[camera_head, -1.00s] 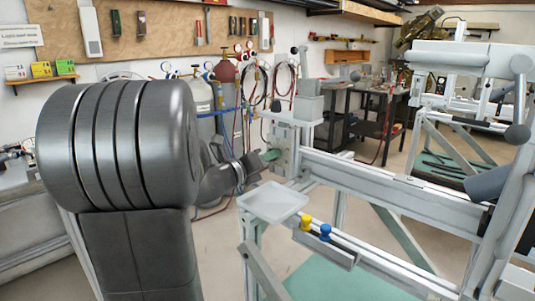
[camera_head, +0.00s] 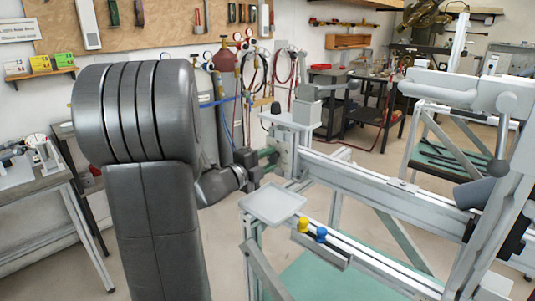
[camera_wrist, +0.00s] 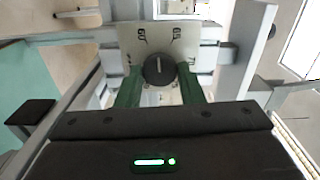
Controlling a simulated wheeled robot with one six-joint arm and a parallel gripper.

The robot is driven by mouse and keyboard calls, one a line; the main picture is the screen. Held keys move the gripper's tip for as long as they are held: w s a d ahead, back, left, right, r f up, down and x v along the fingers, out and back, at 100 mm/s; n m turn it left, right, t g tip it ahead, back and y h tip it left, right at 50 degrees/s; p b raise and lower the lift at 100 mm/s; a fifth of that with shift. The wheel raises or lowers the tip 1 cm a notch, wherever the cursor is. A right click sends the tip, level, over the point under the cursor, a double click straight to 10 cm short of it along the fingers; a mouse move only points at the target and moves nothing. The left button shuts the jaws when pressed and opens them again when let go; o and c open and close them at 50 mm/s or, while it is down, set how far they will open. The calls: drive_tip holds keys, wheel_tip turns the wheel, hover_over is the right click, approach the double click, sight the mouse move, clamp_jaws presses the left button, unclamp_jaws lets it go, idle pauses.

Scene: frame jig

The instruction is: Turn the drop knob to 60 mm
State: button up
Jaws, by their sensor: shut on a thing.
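The drop knob (camera_wrist: 157,70) is a dark round knob with a white line, in the upper middle of the wrist view. It sits on a pale dial plate (camera_wrist: 131,41). Its line points roughly up in the picture, between two printed numbers that are too small to read surely. The green fingers of my gripper (camera_wrist: 159,76) stand left and right of the knob and are shut on it. In the head view, my gripper (camera_head: 270,155) is at the left end of the jig's rail, where the knob itself cannot be made out.
The pale frame jig's long rail (camera_head: 370,184) runs right from my gripper. A shallow white tray (camera_head: 273,204), a yellow knob (camera_head: 304,225) and a blue knob (camera_head: 321,233) are in front. Gas cylinders (camera_head: 222,95) stand behind.

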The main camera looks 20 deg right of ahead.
drive_tip(key=n+p, duration=0.3)
drive_tip(key=n, duration=0.2)
drive_tip(key=shift+n, duration=0.3)
idle(0.4)
drive_tip(key=o, duration=1)
drive_tip(key=v, duration=1.4)
drive_tip(key=shift+d, duration=0.2)
